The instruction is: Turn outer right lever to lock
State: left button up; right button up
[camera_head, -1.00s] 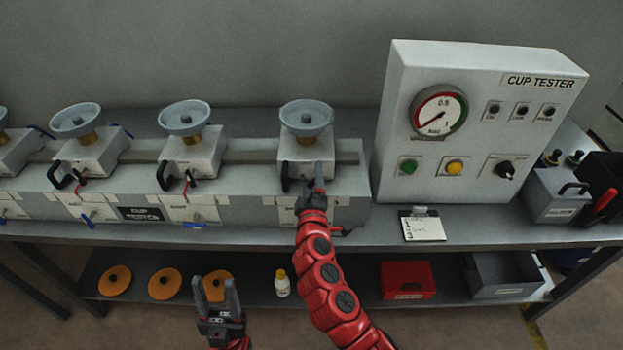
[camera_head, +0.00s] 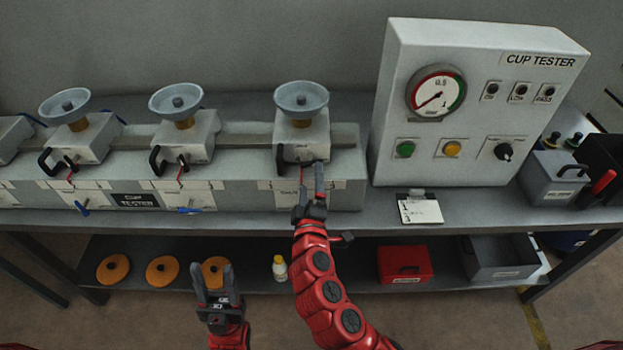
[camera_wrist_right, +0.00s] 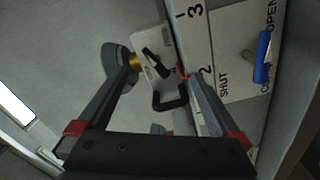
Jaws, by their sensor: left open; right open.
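The rightmost fixture (camera_head: 302,139) has a grey cup on top. Its black U-shaped lever (camera_head: 282,160) stands at its front left. My right gripper (camera_head: 311,185) is open just in front of this fixture and partly hides its front. In the right wrist view, a black U-shaped lever (camera_wrist_right: 170,102) shows between the open fingers, not gripped; contact cannot be told. A second dark handle (camera_wrist_right: 157,64) lies beyond it. A blue lever (camera_wrist_right: 262,57) shows to the right, beside a SHUT/OPEN label. My left gripper (camera_head: 213,283) is open and empty in front of the lower shelf.
Similar fixtures (camera_head: 184,138) stand to the left. The CUP TESTER panel (camera_head: 474,110) stands right of the rightmost fixture, with a note card (camera_head: 420,211) before it. Orange discs (camera_head: 162,271), a bottle (camera_head: 280,267) and a red box (camera_head: 404,264) are on the shelf below.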

jog(key=s+b, duration=0.1)
jog(key=s, duration=1.2)
jog(key=shift+s+r+b, duration=0.25)
jog(key=shift+r+b, duration=0.05)
jog(key=shift+r, duration=0.05)
jog(key=shift+a, duration=0.1)
dwell(0.6)
jog(key=s, duration=1.7)
jog(key=shift+s+p, duration=0.2)
jog(key=shift+p, duration=0.2)
